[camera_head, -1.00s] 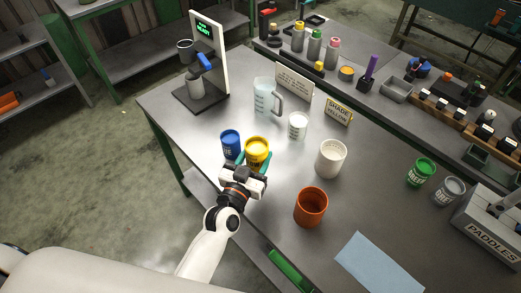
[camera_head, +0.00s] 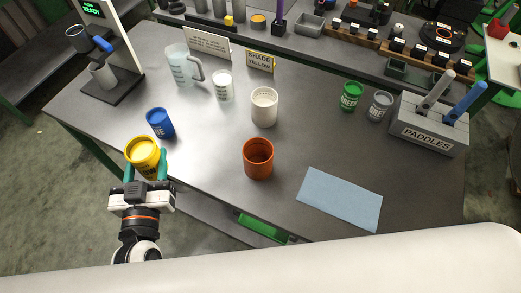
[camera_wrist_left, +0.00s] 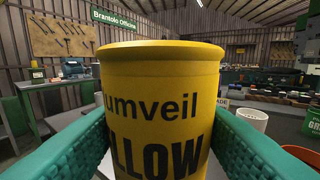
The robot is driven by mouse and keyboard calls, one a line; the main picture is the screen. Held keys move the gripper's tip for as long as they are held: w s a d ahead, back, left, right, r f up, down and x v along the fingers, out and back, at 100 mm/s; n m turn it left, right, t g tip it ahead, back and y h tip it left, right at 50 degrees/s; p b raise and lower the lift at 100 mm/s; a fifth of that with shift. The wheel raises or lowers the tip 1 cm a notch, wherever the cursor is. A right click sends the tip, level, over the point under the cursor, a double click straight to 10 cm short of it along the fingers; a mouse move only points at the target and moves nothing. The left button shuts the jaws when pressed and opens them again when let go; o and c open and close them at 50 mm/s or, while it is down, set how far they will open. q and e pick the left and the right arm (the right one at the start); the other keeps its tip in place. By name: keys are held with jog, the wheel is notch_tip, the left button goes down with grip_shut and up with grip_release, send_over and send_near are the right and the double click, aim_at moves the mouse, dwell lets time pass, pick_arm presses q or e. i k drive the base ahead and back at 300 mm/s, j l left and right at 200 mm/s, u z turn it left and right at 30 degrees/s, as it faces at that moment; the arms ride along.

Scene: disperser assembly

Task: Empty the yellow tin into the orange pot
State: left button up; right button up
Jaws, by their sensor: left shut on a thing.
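The yellow tin (camera_head: 143,152) is held by my left gripper (camera_head: 146,170) at the table's left front edge, with its pale yellow contents showing at the open top. In the left wrist view the tin (camera_wrist_left: 160,110) stands upright between the green fingers, which press on both sides. The orange pot (camera_head: 258,160) stands upright on the table, to the right of the tin and apart from it. Its inside looks empty. Part of the pot's rim (camera_wrist_left: 300,154) shows at the right of the left wrist view. My right gripper is not in view.
A blue tin (camera_head: 160,123) stands just behind the yellow tin. A white pot (camera_head: 264,107) stands behind the orange pot. A blue cloth (camera_head: 340,199) lies to the right. A paddle holder (camera_head: 430,130), green tin (camera_head: 350,96) and grey tin (camera_head: 379,106) stand farther right.

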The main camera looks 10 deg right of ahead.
aim_at(258, 152)
jog(key=k+j+z, duration=0.25)
jog(key=z, duration=0.25)
jog(key=k+j+z, duration=0.1)
jog(key=k+z, duration=0.2)
jog(key=z, duration=0.2)
